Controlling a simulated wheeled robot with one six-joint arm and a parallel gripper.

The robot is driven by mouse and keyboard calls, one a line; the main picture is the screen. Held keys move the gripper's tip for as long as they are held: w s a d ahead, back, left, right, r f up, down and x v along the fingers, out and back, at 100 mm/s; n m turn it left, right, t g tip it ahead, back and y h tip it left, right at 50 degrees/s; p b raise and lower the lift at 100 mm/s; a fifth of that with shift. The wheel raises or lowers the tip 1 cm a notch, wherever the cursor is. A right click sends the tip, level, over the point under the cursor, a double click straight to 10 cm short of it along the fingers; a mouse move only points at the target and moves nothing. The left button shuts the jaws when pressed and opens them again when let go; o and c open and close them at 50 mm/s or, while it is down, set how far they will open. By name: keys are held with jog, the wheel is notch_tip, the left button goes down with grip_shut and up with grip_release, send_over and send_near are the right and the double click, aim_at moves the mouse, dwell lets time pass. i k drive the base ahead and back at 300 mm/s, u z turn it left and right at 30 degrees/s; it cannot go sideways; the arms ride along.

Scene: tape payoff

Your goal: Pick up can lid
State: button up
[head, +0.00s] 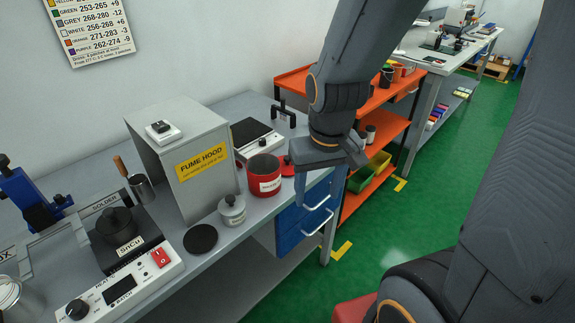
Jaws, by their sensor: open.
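A red disc with a dark knob, which looks like the can lid (287,168), lies on the grey bench near its right edge. It is just right of an open red can (264,178) with a white label. My gripper (322,163) is open, seen from the side, just right of the lid and overlapping its right side in the picture. Whether they touch, and the height between them, I cannot tell. The lid is partly hidden.
A small grey lidded pot (232,211) and a black disc (201,239) are left of the can. The fume hood (187,160) stands behind them. A scale (254,138) is behind the can. An orange shelf cart (381,138) stands right of the bench.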

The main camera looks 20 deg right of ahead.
aim_at(286, 168)
jog(key=k, duration=0.4)
jog(key=z, duration=0.2)
jog(key=i, duration=0.5)
jog(key=u, duration=1.05)
jog(key=i, duration=0.5)
